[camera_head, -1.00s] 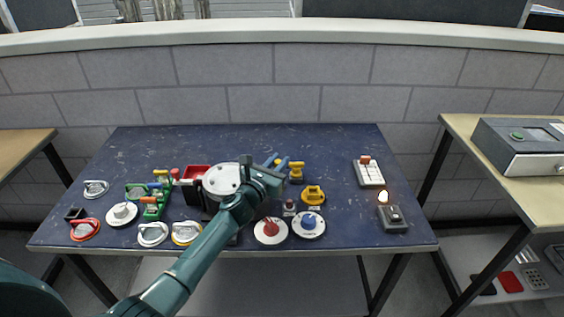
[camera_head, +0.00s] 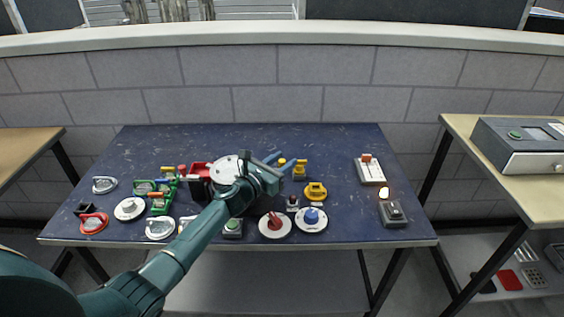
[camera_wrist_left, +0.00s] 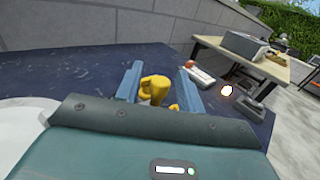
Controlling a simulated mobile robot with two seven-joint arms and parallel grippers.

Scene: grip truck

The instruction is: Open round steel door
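Several small round doors with handles lie at the left of the blue table. Two are steel-coloured: one at the back left (camera_head: 104,185) and one nearer the front (camera_head: 160,229). A red-rimmed one (camera_head: 94,223) sits at the front left. My left arm partly hides the front area beside the nearer steel door. My left gripper (camera_head: 289,156) is over the table's middle, right of and apart from both steel doors. Its blue fingers are spread, with nothing held. In the left wrist view, a yellow part (camera_wrist_left: 154,90) shows beyond and between the fingers. My right gripper is not seen.
The yellow part also shows beside the gripper (camera_head: 299,172). Red (camera_head: 275,225) and blue (camera_head: 311,219) round knobs stand at the front. A switch panel (camera_head: 369,171) and a box with a lit lamp (camera_head: 392,213) are at the right. The back left of the table is clear.

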